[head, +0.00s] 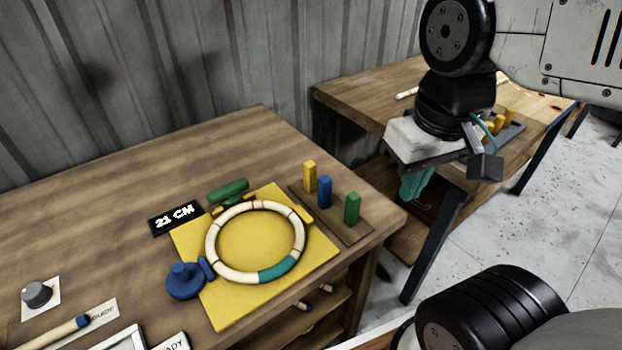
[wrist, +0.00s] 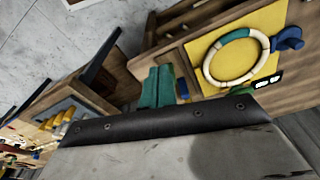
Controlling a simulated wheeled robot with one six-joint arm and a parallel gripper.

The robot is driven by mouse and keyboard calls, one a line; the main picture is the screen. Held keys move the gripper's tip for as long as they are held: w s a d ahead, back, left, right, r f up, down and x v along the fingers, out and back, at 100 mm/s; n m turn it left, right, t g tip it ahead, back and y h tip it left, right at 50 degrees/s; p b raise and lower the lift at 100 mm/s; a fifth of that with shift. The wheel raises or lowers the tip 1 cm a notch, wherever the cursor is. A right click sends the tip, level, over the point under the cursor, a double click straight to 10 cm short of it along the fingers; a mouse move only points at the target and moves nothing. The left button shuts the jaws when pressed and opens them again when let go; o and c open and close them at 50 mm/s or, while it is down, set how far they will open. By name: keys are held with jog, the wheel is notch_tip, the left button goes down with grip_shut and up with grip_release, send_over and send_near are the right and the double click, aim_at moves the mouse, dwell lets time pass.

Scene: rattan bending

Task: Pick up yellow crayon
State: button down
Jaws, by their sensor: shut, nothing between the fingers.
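My gripper (head: 415,185) has teal fingers and hangs off the right edge of the near table, in the gap before the second table. Its fingers are together and empty; they also show in the wrist view (wrist: 157,87). Nothing in view is plainly a crayon. An upright yellow peg (head: 310,177) stands on a brown strip at the right of the near table, to the left of my gripper and apart from it. A pale stick with a blue end (head: 60,333) lies at the front left of the table.
A blue peg (head: 325,192) and a green peg (head: 352,209) stand beside the yellow one. A ring (head: 218,258) lies on a yellow board (head: 225,313) with a green clamp (head: 228,190) and a blue knob (head: 183,281). The second table (head: 350,98) holds more yellow pegs (head: 498,125).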

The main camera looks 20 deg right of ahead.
jog(key=c, duration=1.6)
grip_release()
jog(key=o, duration=0.4)
jog(key=shift+w+a+f+g, duration=0.1)
jog(key=shift+w+f+g, duration=0.05)
jog(key=shift+f+g, duration=0.2)
jog(key=shift+o, duration=0.2)
jog(key=n, duration=0.4)
send_over(310, 163)
jog(key=shift+g, duration=0.45)
jog(key=f, duration=0.7)
jog(key=shift+w+f, duration=0.15)
jog(key=shift+w, duration=0.15)
jog(key=shift+f, duration=0.25)
jog(key=f, duration=0.7)
jog(key=shift+s+f, duration=0.1)
jog(key=shift+s, duration=0.25)
